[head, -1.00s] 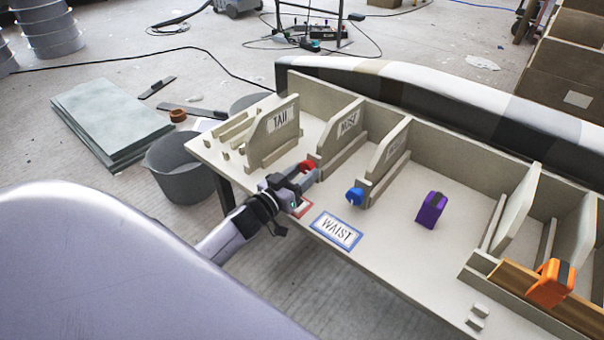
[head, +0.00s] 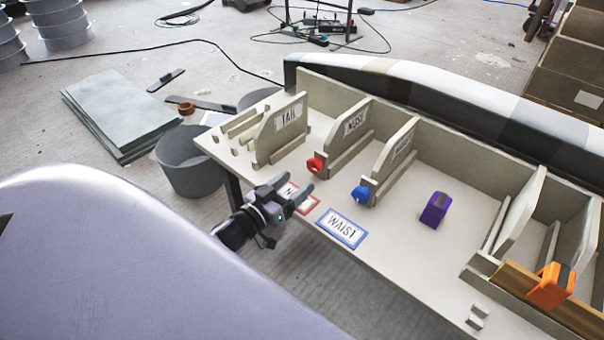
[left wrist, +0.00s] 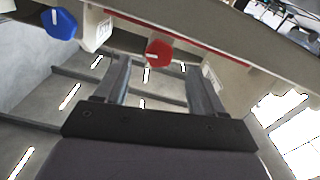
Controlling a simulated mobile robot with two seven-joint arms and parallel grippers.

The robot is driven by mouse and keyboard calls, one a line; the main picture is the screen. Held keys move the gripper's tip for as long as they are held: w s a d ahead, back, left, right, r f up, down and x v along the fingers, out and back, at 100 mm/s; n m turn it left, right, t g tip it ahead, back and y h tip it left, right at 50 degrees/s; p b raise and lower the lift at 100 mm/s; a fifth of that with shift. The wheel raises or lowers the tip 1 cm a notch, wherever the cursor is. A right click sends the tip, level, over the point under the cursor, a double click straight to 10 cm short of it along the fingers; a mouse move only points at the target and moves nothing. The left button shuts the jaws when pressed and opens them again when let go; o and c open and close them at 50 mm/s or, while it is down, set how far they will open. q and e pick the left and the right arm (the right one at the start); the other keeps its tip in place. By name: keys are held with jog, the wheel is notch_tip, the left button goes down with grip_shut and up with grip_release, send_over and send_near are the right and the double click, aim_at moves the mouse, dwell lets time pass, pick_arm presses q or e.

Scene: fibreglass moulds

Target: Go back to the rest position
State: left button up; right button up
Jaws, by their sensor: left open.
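My left gripper (head: 292,192) is open and empty in the head view. It hovers over the front edge of the beige bench, partly covering a red-framed label (head: 307,203). The red clamp (head: 315,165) sits at the front end of a divider, just beyond the fingers and apart from them. In the left wrist view the red clamp (left wrist: 158,53) shows between the open fingers (left wrist: 157,75). The blue clamp (head: 361,195) is on the divider to the right, and shows at upper left in the left wrist view (left wrist: 58,23). My right gripper is not in view.
The bench (head: 405,235) carries a WAIST label (head: 341,229), a purple clamp (head: 435,209) and an orange clamp (head: 552,286). A grey bucket (head: 188,162) stands on the floor beside its left end. Grey sheets (head: 120,110) lie stacked at left.

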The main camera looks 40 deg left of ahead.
pick_arm(q)
jog(key=shift+s, duration=0.65)
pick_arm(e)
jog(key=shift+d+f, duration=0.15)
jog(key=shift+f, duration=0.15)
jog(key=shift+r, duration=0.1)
